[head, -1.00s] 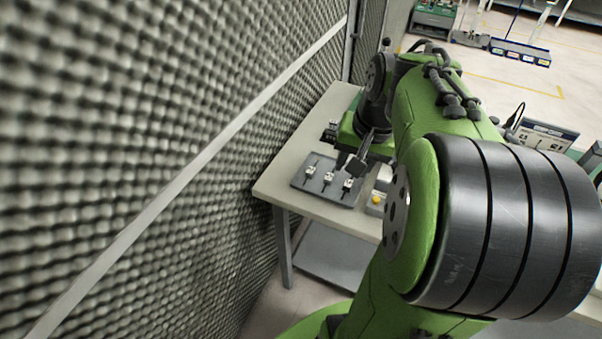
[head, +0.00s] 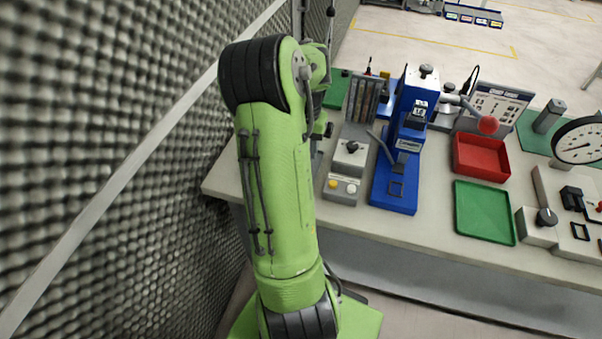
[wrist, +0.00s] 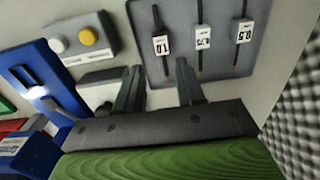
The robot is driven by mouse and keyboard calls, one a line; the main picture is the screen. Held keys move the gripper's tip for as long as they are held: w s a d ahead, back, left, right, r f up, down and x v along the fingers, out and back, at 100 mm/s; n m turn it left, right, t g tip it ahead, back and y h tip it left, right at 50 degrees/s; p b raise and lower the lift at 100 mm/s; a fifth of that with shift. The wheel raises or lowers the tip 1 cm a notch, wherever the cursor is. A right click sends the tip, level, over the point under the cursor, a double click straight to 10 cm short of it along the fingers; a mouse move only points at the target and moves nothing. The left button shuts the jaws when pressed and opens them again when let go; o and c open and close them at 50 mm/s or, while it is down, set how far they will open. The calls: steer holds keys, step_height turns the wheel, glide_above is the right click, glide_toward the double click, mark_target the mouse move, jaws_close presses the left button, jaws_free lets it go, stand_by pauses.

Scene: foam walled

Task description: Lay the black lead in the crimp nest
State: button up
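The grey tray (wrist: 250,60) shows in the wrist view, with three thin dark leads lying side by side. Each has a white tag: the left lead (wrist: 160,45), the middle lead (wrist: 202,37) and the right lead (wrist: 242,31). I cannot tell their colours surely. My gripper (wrist: 160,66) is open, its fingers apart on either side of the left lead's lower end, apparently holding nothing. In the head view, my arm hides the gripper and tray.
A control box with yellow and white buttons (head: 342,187) stands left of the press. A red bin (head: 481,157) and green tray (head: 484,212) lie to its right, then a dial gauge (head: 579,143). A foam wall (head: 100,150) runs close along the left.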

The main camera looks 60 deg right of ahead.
steer(key=f, duration=0.3)
steer(key=f+b, duration=0.1)
steer(key=f, duration=0.3)
steer(key=shift+w+a, duration=0.15)
steer(key=shift+a, duration=0.05)
steer(key=shift+r, duration=0.15)
jaws_close()
